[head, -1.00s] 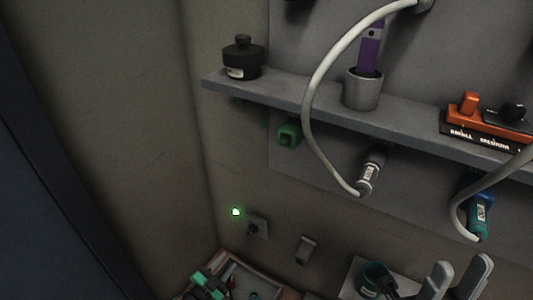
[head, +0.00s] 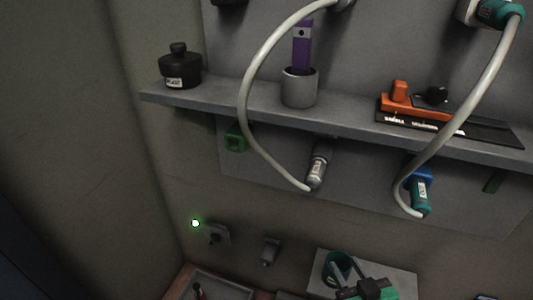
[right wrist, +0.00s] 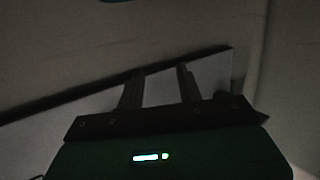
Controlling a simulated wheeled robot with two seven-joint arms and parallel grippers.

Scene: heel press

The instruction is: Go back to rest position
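My right gripper (head: 352,268) shows at the bottom of the head view, with its green and black body partly cut off by the edge. Its fingers point up, in front of a teal cup (head: 330,262) on a grey plate. In the right wrist view the two fingers (right wrist: 160,82) stand apart with nothing visible between them; that view is dark. I see no left gripper in the head view.
A grey shelf (head: 350,127) spans the wall, bearing a black jar (head: 180,67), a grey cup (head: 299,88) with a purple item and an orange block (head: 400,97). Pale hoses (head: 243,95) hang in front.

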